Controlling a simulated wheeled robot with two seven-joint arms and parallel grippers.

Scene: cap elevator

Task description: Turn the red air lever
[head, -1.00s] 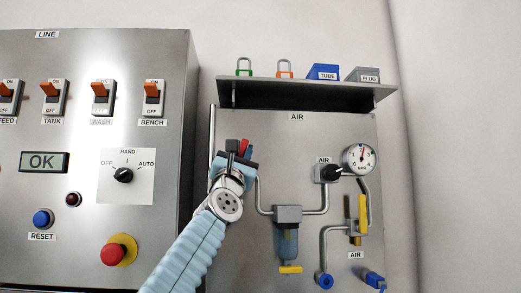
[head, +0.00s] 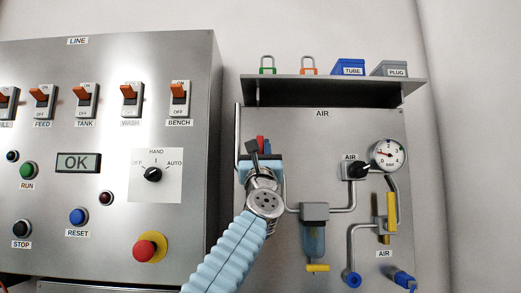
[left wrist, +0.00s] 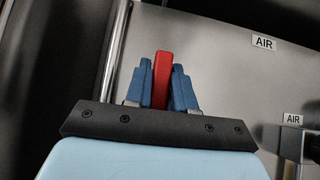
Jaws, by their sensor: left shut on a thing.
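The red air lever (head: 260,141) is at the left part of the grey AIR panel (head: 345,140). My left gripper (head: 264,148) is at it, mostly covering the pipe behind. In the left wrist view the red lever (left wrist: 162,78) stands between the two blue fingers (left wrist: 160,88), which are shut on it. The lever's pivot is hidden. The pressure gauge (head: 389,154) at the upper right of the panel has its needle pointing left. My right gripper is not in view.
A shelf (head: 330,89) with padlocks and TUBE and PLUG bins juts out above. A filter bowl (head: 314,238) and a yellow lever (head: 391,210) are right of my arm. The LINE control box (head: 120,210) with its emergency button (head: 147,248) stands close on the left.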

